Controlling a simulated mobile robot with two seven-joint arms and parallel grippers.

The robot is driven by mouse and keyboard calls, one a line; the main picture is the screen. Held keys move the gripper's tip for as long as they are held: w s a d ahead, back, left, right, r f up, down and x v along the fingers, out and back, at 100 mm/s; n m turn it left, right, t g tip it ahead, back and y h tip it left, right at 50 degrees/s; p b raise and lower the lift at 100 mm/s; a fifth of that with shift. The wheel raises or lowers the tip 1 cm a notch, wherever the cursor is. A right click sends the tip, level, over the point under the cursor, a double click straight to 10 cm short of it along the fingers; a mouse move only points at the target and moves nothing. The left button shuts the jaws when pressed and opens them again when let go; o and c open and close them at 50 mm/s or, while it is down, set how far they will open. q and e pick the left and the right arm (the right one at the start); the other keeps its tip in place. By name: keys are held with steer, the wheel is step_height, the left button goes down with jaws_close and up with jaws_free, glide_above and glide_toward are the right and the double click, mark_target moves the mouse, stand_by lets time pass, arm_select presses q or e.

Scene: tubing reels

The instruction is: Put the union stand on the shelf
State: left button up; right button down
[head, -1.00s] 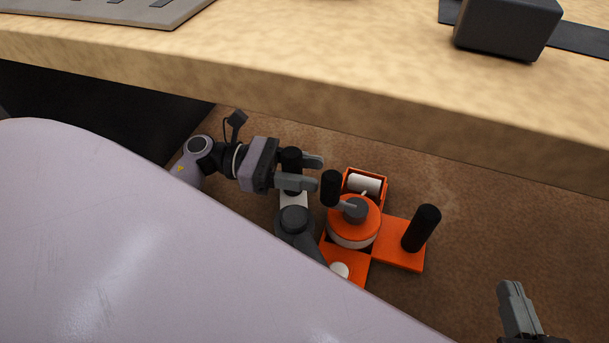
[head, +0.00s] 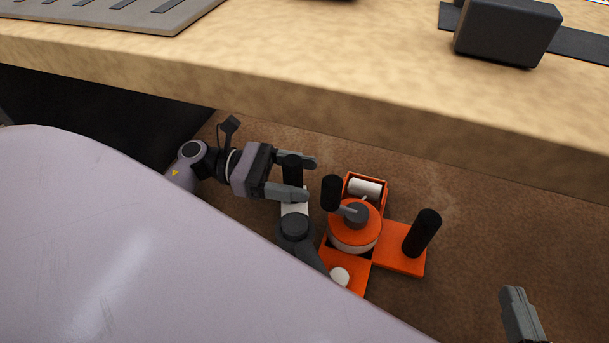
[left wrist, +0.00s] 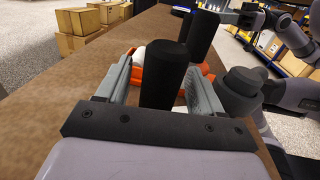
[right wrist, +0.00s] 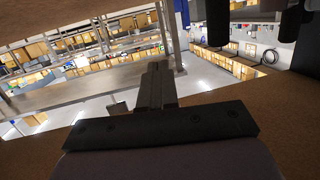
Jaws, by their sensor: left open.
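My left gripper (head: 302,178) is open, its fingers on either side of an upright black cylinder (head: 292,172). In the left wrist view this cylinder (left wrist: 164,75) stands between the fingers, with gaps beside it. A white patch (head: 293,208) shows at its foot; the rest of its base is hidden, so I cannot tell for sure that it is the union stand. Just right is an orange stand (head: 400,246) with a round reel, a crank, a white roller and a black post (head: 422,232). My right gripper (head: 518,305) is empty and looks shut; its fingers also show together in the right wrist view (right wrist: 156,85).
A pale wooden surface (head: 300,85) runs above the brown surface (head: 460,240), its front edge close behind my left gripper. On it are a grey slotted tray (head: 150,18) and a dark box (head: 505,30). The brown surface is clear right of the orange stand.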

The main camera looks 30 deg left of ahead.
arm_select(q)
steer(key=v, duration=0.4)
steer(key=shift+s+a, duration=0.15)
steer(key=shift+a, duration=0.2)
steer(key=shift+s+a+p, duration=0.25)
steer(key=shift+a+p, duration=0.05)
steer(key=shift+a, duration=0.35)
arm_select(e)
steer(key=shift+w+a+f, duration=0.15)
steer(key=shift+a+f, duration=0.05)
steer(key=shift+a, duration=0.05)
steer(key=shift+w+r, duration=0.1)
